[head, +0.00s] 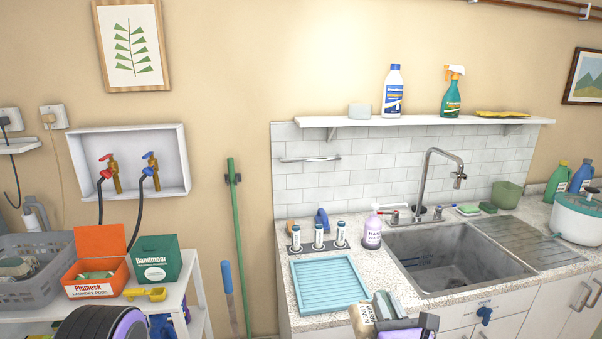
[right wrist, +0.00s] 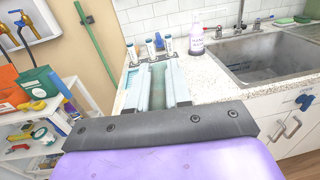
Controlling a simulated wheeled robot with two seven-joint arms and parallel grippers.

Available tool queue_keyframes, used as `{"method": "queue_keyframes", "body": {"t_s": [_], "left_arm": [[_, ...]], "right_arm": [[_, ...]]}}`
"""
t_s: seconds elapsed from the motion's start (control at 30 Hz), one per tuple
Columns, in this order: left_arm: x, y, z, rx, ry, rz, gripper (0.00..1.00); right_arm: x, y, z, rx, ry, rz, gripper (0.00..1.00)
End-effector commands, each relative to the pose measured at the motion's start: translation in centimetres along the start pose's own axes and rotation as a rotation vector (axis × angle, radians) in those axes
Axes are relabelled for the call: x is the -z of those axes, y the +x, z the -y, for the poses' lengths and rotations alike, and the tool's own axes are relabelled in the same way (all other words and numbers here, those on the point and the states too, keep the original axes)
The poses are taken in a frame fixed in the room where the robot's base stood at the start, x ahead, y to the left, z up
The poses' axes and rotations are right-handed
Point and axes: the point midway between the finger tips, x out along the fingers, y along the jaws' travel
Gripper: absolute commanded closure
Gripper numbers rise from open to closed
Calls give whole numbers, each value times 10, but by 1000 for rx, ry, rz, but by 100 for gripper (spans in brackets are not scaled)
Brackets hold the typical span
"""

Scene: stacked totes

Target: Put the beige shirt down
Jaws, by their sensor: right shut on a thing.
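My right gripper (head: 386,305) is low in the head view, in front of the counter. In the right wrist view its two fingers (right wrist: 167,82) are close together and point toward the teal tray. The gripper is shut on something. My left gripper is not in view.
A ridged teal tray (head: 328,286) lies empty on the counter (head: 288,262). White-capped vials (head: 318,238) and a soap bottle (head: 372,232) stand behind it. The sink (head: 452,266) is to the right. A shelf (head: 80,326) with boxes and a grey basket (head: 30,268) is at left.

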Motion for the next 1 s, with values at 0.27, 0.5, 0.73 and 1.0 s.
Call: {"method": "queue_keyframes", "body": {"t_s": [0.27, 0.5, 0.73, 1.0], "left_arm": [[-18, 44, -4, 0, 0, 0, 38], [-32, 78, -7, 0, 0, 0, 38], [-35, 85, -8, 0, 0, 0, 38], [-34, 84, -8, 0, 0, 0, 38]], "right_arm": [[78, -32, 16, 65, -1, -4, 100], [149, -57, 18, 68, 0, -4, 100], [167, -61, 18, 68, 0, 0, 100], [165, -61, 17, 64, -2, 1, 100]]}}
